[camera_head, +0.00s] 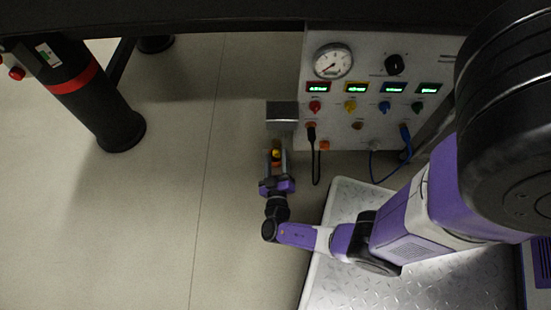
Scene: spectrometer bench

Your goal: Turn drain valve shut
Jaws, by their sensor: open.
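My gripper (276,152) is open, its two fingers pointing up the picture toward a small grey box at the left side of the control panel. A small yellow-and-orange part (276,155), which may be the drain valve's handle, shows between the fingers. I cannot tell whether the fingers touch it, or which way the valve is turned. The grey box (282,112) sits just beyond the fingertips and may hide the valve's body.
The white panel (345,135) carries a round gauge (333,61), a black knob (394,64), lit displays and coloured knobs. A black cable (316,165) and a blue cable (406,145) hang from it. A dark table leg (95,110) stands left. The floor between is clear.

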